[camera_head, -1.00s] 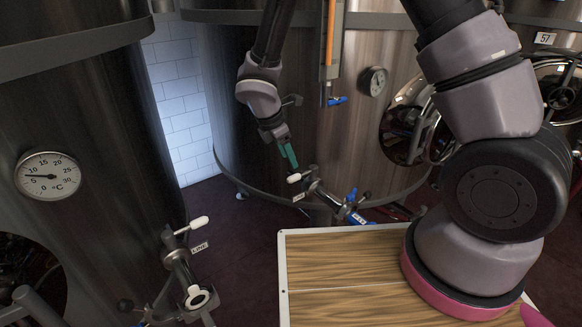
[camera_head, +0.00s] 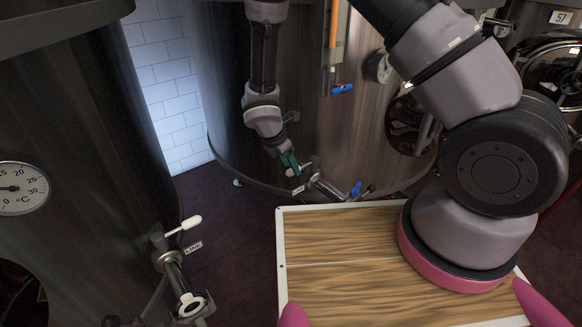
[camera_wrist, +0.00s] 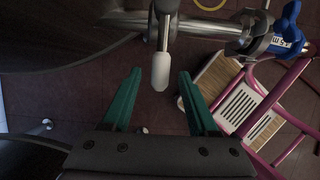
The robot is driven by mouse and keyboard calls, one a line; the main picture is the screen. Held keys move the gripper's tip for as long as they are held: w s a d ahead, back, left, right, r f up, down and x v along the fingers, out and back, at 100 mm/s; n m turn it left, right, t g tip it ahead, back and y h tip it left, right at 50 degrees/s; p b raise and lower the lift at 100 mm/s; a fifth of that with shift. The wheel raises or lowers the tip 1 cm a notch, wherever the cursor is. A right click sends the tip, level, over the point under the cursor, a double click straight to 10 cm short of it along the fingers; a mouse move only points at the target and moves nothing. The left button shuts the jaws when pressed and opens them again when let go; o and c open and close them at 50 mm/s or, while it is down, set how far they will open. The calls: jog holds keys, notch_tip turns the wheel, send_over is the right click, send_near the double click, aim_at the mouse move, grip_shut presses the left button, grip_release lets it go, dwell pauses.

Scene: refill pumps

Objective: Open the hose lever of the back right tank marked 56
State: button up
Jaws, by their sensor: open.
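My gripper (camera_wrist: 160,76) is open, with a gap on each side of the tip. In the head view my gripper (camera_head: 293,165) is at the lever and partly hides it. No number 56 is readable; a plate marked 57 (camera_head: 563,17) is on the tank at the far right.
A second valve with a white lever (camera_head: 184,226) and a LINE tag stands by the left tank (camera_head: 75,130). A blue handle (camera_head: 356,188) is right of the middle valve. My wood-topped base fills the lower middle. A blue hose fitting (camera_wrist: 287,40) is right of the lever.

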jog(key=shift+w+d+f, duration=0.1)
jog(key=shift+d+f, duration=0.1)
jog(key=shift+f, duration=0.5)
grip_shut()
dwell(1.0)
